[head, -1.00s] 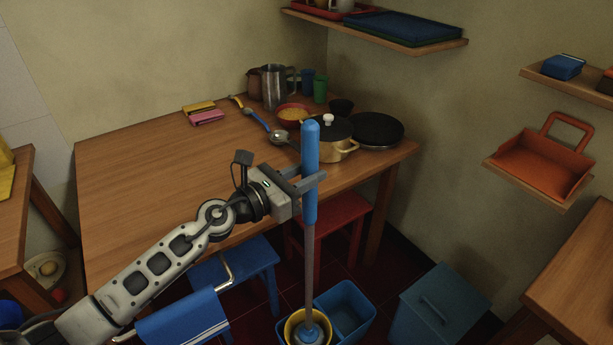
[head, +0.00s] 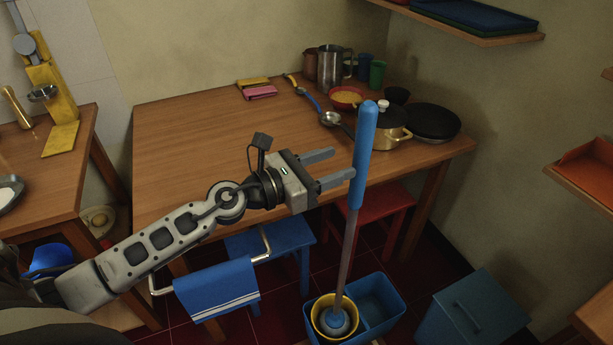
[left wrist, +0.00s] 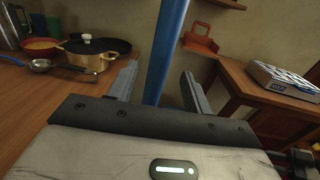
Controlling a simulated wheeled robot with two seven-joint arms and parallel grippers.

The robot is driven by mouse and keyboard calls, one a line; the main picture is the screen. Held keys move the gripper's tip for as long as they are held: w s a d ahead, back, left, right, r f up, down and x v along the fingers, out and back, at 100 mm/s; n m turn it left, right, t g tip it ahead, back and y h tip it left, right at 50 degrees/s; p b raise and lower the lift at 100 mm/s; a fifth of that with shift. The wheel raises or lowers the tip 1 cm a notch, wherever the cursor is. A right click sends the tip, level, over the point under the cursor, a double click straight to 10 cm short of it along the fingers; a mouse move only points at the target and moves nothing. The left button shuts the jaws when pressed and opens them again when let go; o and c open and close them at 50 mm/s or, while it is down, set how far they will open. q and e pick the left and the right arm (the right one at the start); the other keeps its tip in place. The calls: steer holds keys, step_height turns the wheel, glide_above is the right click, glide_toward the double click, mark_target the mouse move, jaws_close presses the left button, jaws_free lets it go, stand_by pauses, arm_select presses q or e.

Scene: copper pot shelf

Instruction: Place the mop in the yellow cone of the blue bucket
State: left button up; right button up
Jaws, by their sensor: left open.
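The mop (head: 364,160) has a blue handle and a grey pole. It leans a little, its top tilted to the right in the head view. Its blue and grey head (head: 337,321) sits inside the yellow cone (head: 319,326) of the blue bucket (head: 383,301) on the floor. My left gripper (head: 331,168) is open and empty, just left of the handle, its fingers pointing at it. In the left wrist view the blue handle (left wrist: 166,55) stands beyond and between the open fingers. My right gripper is not in view.
The wooden table (head: 225,141) behind holds a gold pot (head: 391,130), a black pan (head: 432,122), a ladle and cups. A blue stool (head: 270,243), a red stool (head: 372,220) and a blue bin (head: 475,305) stand around the bucket.

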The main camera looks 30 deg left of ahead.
arm_select(q)
steer(key=b+v, duration=0.2)
steer(key=v, duration=0.3)
steer(key=s+d+f+m+g+y, duration=0.2)
steer(key=s+f+m, duration=0.5)
steer(key=f+m, duration=0.4)
steer(key=s+d+f+m+g+y, duration=0.2)
steer(key=s+d+f+m+y, duration=0.2)
steer(key=f+m, duration=0.8)
steer(key=s+d+m, duration=0.2)
steer(key=s+m, duration=0.2)
steer(key=m, duration=0.4)
steer(key=shift+m+g+y, duration=0.3)
steer(key=shift+m, duration=0.1)
